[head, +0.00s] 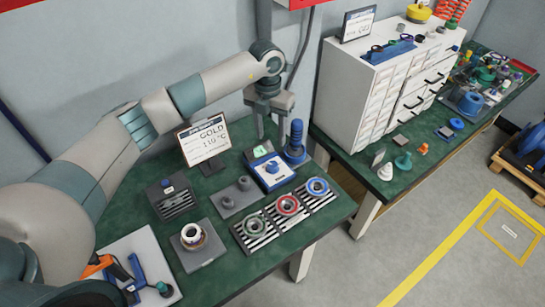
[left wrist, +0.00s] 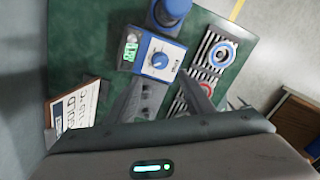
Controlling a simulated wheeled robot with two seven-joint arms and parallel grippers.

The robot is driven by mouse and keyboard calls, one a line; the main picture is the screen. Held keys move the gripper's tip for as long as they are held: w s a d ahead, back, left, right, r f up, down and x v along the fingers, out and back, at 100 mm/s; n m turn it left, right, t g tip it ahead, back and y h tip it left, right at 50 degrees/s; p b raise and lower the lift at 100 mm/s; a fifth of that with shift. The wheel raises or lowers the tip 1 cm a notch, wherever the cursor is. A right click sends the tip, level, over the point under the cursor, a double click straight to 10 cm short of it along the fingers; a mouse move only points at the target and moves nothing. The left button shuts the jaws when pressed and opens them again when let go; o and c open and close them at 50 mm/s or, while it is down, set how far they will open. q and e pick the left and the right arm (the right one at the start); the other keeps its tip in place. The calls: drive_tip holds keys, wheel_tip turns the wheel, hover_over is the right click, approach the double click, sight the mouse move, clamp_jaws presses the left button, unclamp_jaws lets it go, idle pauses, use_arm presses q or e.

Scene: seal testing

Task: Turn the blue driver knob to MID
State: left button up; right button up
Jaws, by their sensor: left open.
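The driver box (head: 262,176) has a white face, a green display and a blue knob (head: 272,167). It stands at the back right of the near green table. In the left wrist view the blue knob (left wrist: 160,60) shows on the white face, with tick marks around it. The marking it points to is too small to read. My left gripper (head: 270,130) is open and empty, fingers pointing down, above and behind the box. In the left wrist view its fingers (left wrist: 165,98) stand apart, short of the knob. My right gripper is not in view.
A blue cylindrical device (head: 295,145) stands close beside the box. A sign reading GOLD (head: 205,140) stands to its left. Striped trays (head: 257,238) with ringed parts and a grey plate (head: 237,197) with dark pegs lie in front. A white drawer cabinet (head: 350,100) stands at right.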

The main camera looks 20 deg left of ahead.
sight(273, 163)
use_arm(q)
drive_tip(key=f+p, duration=0.1)
drive_tip(key=f, duration=0.2)
drive_tip(key=f+p, duration=0.1)
drive_tip(key=f, duration=0.3)
drive_tip(key=f+p, duration=0.1)
drive_tip(key=f, duration=0.3)
drive_tip(key=shift+d+p, duration=0.3)
drive_tip(key=shift+f, duration=0.55)
drive_tip(key=shift+c, duration=0.3)
drive_tip(key=c, duration=1)
